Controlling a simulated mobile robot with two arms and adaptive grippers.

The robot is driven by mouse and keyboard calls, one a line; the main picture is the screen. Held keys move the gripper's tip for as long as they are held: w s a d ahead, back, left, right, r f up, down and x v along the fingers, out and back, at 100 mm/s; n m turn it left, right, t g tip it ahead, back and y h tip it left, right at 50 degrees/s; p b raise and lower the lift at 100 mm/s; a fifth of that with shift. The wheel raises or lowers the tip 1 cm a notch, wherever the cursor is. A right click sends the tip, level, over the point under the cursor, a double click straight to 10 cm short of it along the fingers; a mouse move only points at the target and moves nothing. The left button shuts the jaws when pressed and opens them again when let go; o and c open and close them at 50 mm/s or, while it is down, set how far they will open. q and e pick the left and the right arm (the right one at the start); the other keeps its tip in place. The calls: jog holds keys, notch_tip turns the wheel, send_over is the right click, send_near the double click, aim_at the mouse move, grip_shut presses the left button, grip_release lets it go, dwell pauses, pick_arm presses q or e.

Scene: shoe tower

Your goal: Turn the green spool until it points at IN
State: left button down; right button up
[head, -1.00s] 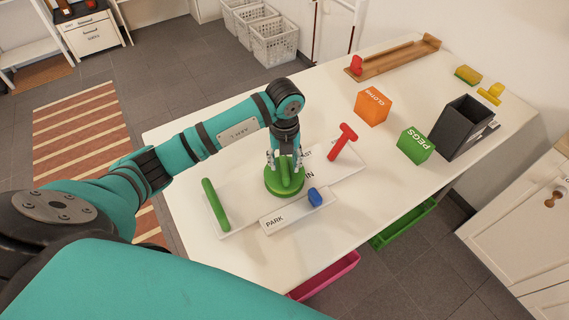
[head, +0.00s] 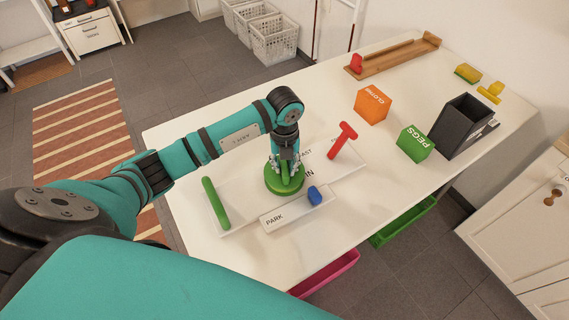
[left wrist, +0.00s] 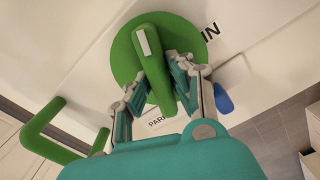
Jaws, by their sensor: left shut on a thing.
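The green spool (head: 271,187) is a round disc with a raised bar handle, on the white board. In the left wrist view its disc (left wrist: 125,62) lies under the bar (left wrist: 154,65), which has a white mark (left wrist: 142,40) near its far end. That marked end lies left of the IN label (left wrist: 209,32), not in line with it. My left gripper (head: 285,170) comes down from above and is shut on the bar, a finger on either side. The IN label (head: 310,174) is right of the spool in the head view. My right gripper is not in view.
A green handle (head: 215,203) stands left of the spool. A red T-shaped handle (head: 343,141) stands to its right. A blue knob (head: 314,196) sits by the PARK plate (head: 285,215). An orange block (head: 372,104), green block (head: 415,143) and dark bin (head: 462,125) stand farther right.

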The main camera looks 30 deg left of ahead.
pick_arm(q)
jog(key=shift+m, duration=0.3)
jog(key=m+b, duration=0.2)
jog(key=m, duration=0.1)
jog(key=shift+a+f+b, duration=0.1)
jog(key=shift+f+b, duration=0.05)
jog(key=shift+b, duration=0.2)
jog(key=m+b, duration=0.2)
jog(key=m, duration=0.2)
jog(key=shift+b, duration=0.4)
jog(key=m+b, duration=0.3)
jog(key=m, duration=0.1)
jog(key=shift+a, duration=0.1)
jog(key=shift+m+b, duration=0.75)
jog(key=shift+m, duration=0.25)
jog(key=shift+r, duration=0.2)
jog(key=c, duration=1.2)
grip_release()
